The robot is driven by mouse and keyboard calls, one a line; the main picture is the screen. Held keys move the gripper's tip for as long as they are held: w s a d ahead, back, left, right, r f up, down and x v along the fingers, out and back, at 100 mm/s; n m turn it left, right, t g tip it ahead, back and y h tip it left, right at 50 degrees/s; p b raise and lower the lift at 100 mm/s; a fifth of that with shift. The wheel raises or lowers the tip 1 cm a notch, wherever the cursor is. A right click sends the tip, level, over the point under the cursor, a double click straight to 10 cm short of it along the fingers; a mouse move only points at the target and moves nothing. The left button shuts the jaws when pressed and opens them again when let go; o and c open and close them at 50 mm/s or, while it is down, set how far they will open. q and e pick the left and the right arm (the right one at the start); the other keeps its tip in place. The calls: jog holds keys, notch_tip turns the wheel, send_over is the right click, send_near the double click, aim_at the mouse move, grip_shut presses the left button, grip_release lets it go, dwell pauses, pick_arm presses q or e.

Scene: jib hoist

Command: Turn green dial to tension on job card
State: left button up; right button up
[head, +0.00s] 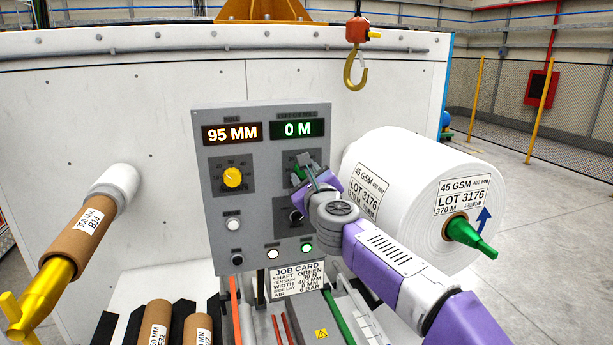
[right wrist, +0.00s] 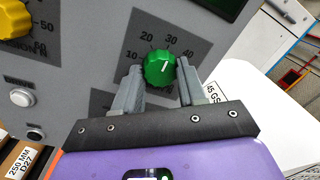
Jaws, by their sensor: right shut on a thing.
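The green dial (right wrist: 160,68) sits on the grey control panel (head: 216,160), with printed numbers from 10 to 40 showing around it. Its white mark points up and slightly right, near the 30. My right gripper (right wrist: 163,84) is shut on the dial, one finger on each side; in the head view my gripper (head: 307,178) mostly hides the dial. The job card (head: 297,276) hangs below the panel. It reads shaft green and width 400 MM; its tension figure is too small to read surely. My left gripper is not in view.
A yellow dial (head: 232,177) is left of the green one. Displays read 95 MM (head: 232,133) and 0 M (head: 297,129). A white roll (head: 400,160) stands close right of my arm. A hook (head: 355,72) hangs above. A cardboard core (head: 88,228) sits on a yellow shaft at left.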

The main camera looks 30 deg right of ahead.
jog(key=o, duration=1.1)
jog(key=shift+c, duration=0.2)
jog(key=shift+s, duration=0.1)
jog(key=v, duration=0.7)
jog(key=shift+s+b, duration=0.2)
jog(key=shift+b, duration=0.2)
jog(key=shift+a, duration=0.1)
